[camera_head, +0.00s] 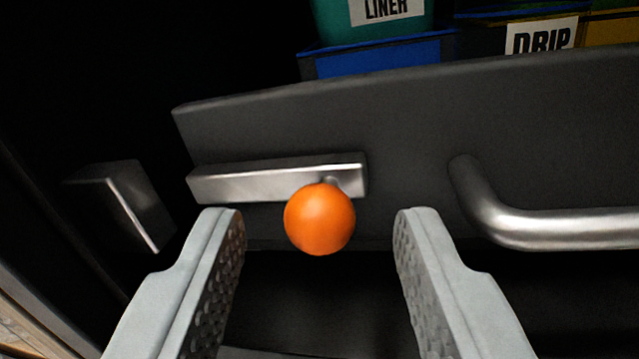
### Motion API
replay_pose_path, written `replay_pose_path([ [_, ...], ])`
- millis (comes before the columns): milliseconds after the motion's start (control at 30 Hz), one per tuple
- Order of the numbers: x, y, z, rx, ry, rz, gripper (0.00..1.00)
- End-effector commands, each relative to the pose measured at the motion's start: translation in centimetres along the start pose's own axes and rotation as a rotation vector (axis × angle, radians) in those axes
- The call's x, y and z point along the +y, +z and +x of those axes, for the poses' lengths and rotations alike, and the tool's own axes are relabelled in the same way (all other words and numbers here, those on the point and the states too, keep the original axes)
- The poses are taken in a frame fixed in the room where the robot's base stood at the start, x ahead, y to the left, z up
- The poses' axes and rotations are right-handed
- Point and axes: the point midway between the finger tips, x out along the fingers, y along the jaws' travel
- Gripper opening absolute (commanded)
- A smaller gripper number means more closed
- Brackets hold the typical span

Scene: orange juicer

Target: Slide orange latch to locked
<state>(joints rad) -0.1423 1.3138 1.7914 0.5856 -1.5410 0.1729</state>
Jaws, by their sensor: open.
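The orange latch knob (320,219) is a round ball near the middle of the head camera view. It sits in front of the right part of a silver latch bar (265,181) on a dark grey panel (410,125). A separate silver block (125,205), which looks like a catch, stands left of the bar with a dark gap between them. My gripper (320,228) is open, with one finger on each side of the knob. Clear space shows between the knob and both fingers in the picture. The depth between fingertips and knob is hard to tell.
A silver curved handle (560,228) is on the panel to the right of my right finger. Above the panel are a green bin (335,22) labelled LINER, a blue bin (385,57) and a label reading DRIP (541,37). The area below the panel is dark.

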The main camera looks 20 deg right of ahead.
Motion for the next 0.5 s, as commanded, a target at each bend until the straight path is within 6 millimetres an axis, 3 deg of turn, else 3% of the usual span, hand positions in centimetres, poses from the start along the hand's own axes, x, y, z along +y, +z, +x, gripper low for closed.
replay_pose_path([
  [400, 0.01, 0.01, 0.71, -0.001, 0.000, 0.000, 0.43],
  [500, 0.01, 0.00, 0.71, -0.001, 0.000, 0.000, 0.23],
])
